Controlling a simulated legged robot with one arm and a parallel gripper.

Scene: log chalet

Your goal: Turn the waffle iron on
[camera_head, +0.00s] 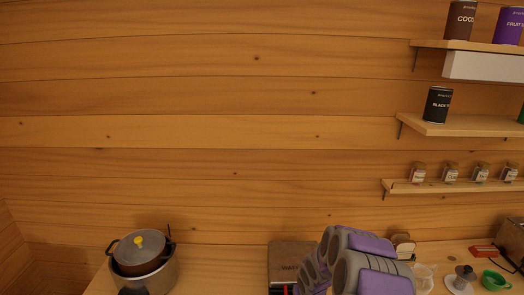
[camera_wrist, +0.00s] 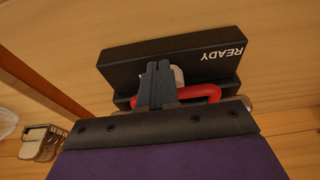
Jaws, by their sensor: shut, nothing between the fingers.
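In the wrist view, a black appliance body (camera_wrist: 120,68) with white upside-down lettering "READY" lies just beyond my fingers; it appears to be the waffle iron. A pale grey knob or switch (camera_wrist: 178,75) shows right beside my fingertips, partly hidden by them. In the head view, a brown box-shaped thing (camera_head: 289,255), likely the same appliance, stands left of my purple-and-grey arm.
A lidded pot (camera_head: 141,252) stands at the left. A green cup (camera_head: 495,280), a white object with a dark knob (camera_head: 460,278) and a red item (camera_head: 483,250) are at the right. Wall shelves (camera_head: 470,125) hold cans and jars. A metal object (camera_wrist: 38,145) shows in the wrist view.

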